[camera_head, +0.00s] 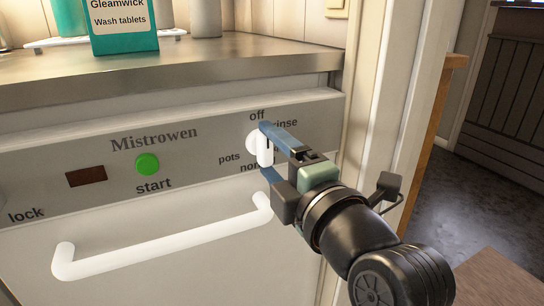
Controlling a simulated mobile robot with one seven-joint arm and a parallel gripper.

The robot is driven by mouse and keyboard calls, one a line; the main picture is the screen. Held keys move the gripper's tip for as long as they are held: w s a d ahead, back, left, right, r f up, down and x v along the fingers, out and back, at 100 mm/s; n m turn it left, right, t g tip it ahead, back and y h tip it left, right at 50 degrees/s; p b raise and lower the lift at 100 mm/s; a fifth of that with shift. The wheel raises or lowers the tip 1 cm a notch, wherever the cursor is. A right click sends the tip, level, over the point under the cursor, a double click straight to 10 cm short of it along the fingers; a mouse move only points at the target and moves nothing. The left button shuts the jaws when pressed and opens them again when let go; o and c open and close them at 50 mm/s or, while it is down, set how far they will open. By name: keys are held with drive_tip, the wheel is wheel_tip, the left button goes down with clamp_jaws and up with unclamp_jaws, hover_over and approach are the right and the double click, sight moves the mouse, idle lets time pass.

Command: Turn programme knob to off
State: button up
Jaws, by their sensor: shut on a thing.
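The programme knob (253,144) is white and sits on the grey front panel of the Mistrowen machine, at its right end. Labels surround it: "off" above, "rinse" upper right, "pots" at left, and a partly hidden one starting "nor" below. My gripper (266,154) comes in from the lower right and is shut on the knob, with one blue finger above and one below. The knob's bar looks roughly upright, but the fingers cover part of it. I cannot tell exactly which label it points to.
A white bar handle (165,240) runs just below the panel. A green start button (147,164) and a dark display (86,176) are to the left. The worktop (190,66) above carries a wash tablets box (122,27). A pale door frame (385,110) stands close at right.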

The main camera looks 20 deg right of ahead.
idle(0.3)
drive_tip(key=o, duration=1.3)
drive_tip(key=shift+s+d+p, duration=0.15)
drive_tip(key=shift+s+p, duration=1.6)
drive_tip(key=shift+s, duration=1.5)
drive_tip(key=shift+s+d+p, duration=0.1)
drive_tip(key=shift+s+p, duration=1.65)
drive_tip(key=shift+s, duration=1.5)
drive_tip(key=shift+r, duration=0.1)
